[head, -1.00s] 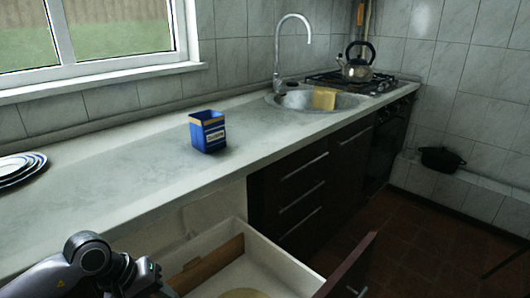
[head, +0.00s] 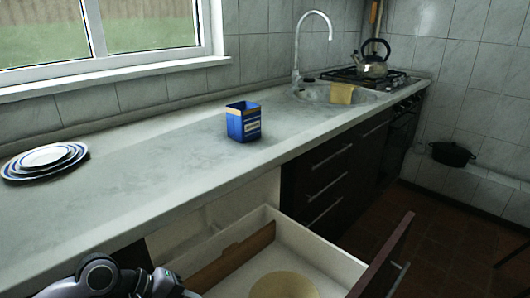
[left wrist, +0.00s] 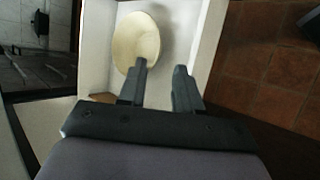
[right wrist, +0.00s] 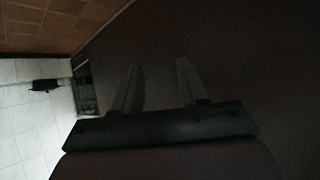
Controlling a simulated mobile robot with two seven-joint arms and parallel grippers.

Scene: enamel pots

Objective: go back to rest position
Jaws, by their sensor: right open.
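My left gripper (left wrist: 160,78) is open with nothing between its fingers, above the open drawer (left wrist: 183,50). A round cream bowl (left wrist: 137,42) lies in the drawer ahead of the fingers. In the head view my left arm shows at the bottom left beside the drawer, and the bowl (head: 283,287) is cut off by the bottom edge. My right gripper (right wrist: 160,68) is open and empty in the right wrist view, facing a dark, dim surface. My right arm is not in the head view.
On the counter (head: 180,150) stand a blue box (head: 243,124) and stacked plates (head: 45,160). A sponge (head: 342,93) is at the sink, a kettle (head: 374,65) on the stove. A black pot (head: 451,154) sits on the right ledge. The drawer front (head: 388,260) juts out.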

